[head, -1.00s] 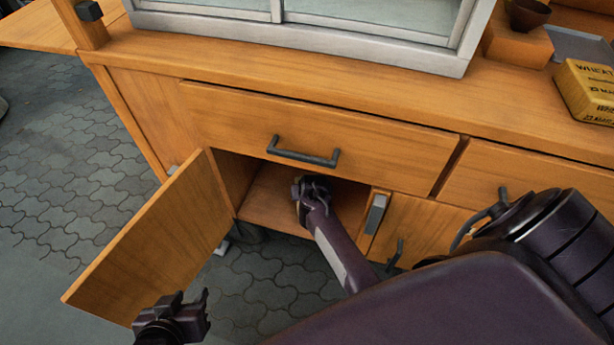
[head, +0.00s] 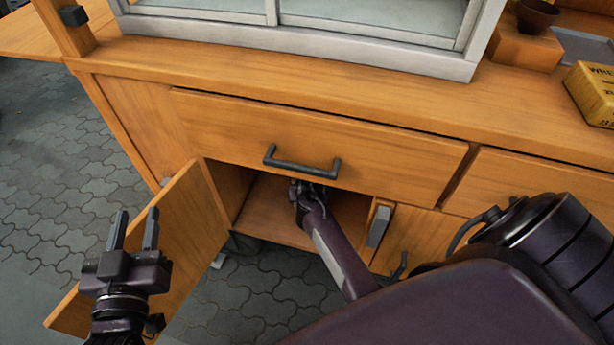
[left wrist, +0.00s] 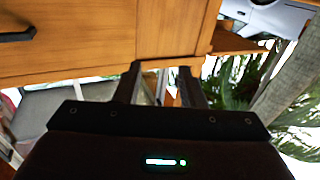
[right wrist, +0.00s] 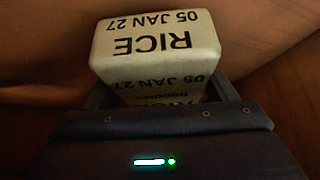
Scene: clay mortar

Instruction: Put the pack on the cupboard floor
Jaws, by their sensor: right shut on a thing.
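The pack, a pale block lettered RICE (right wrist: 155,42), shows in the right wrist view between the jaws of my right gripper (right wrist: 155,95), which is shut on it. In the head view my right gripper (head: 308,187) reaches into the open cupboard below the drawer, its tip partly hidden by the drawer front; the pack is not visible there. The cupboard floor (head: 262,216) is bare where it shows. I cannot tell whether the pack touches it. My left gripper (head: 134,230) is open and empty, pointing up in front of the open door (head: 192,232).
The drawer (head: 380,155) with a dark handle (head: 300,165) is closed above the opening. A closed cupboard front is to the right. On the counter stand a glazed case (head: 300,35), a yellow box (head: 592,92) and a bowl (head: 536,14).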

